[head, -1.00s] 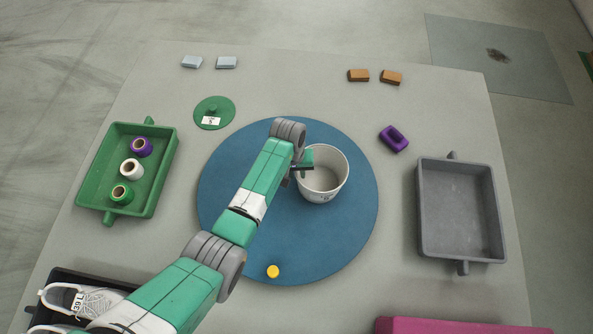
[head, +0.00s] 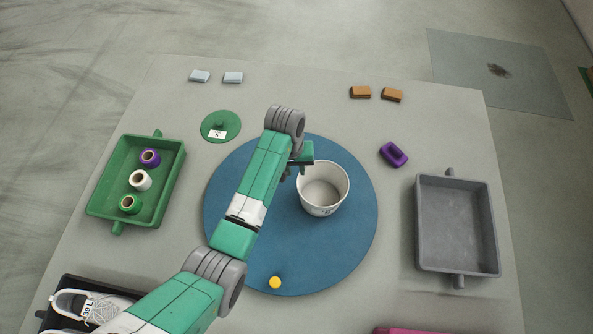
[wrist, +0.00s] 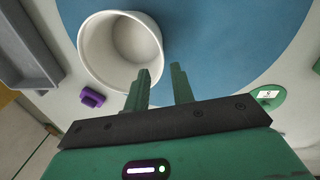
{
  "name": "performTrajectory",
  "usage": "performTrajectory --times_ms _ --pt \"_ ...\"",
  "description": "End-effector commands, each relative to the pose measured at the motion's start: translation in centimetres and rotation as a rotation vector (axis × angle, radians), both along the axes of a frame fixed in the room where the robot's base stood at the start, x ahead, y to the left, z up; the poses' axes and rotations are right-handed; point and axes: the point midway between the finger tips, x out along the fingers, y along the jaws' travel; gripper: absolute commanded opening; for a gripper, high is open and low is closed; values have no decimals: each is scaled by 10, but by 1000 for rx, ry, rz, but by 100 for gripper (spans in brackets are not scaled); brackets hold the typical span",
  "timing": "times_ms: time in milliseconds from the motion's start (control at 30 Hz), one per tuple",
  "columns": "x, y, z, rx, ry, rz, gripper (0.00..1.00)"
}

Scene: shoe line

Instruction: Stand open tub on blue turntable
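The open white tub (head: 322,190) stands upright on the blue turntable (head: 340,255), right of its middle. It is empty as far as I can see. My gripper (head: 304,160) is at the tub's upper left, above the turntable. In the wrist view the two green fingers (wrist: 160,85) are apart with nothing between them. The tub (wrist: 95,55) lies to the left of the fingers there, and the blue turntable (wrist: 225,50) shows beyond them. The left finger overlaps the tub's rim in that view; I cannot tell whether they touch.
A green tray (head: 105,205) with several spools stands left, a grey tray (head: 455,268) right. A green lid (head: 210,124) lies behind the turntable. A purple block (head: 393,154), orange blocks (head: 361,92) and pale blocks (head: 199,76) lie around.

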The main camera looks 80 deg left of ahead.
Motion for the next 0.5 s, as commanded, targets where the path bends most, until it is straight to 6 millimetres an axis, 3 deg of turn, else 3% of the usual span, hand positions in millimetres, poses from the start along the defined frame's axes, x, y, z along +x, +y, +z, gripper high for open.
performTrajectory --times_ms 400,467,500 --pt "1 0 0 1 -1 -2 24" --pt "9 0 6 24 -13 -17 24" --pt "24 0 16 62 -36 -46 24"
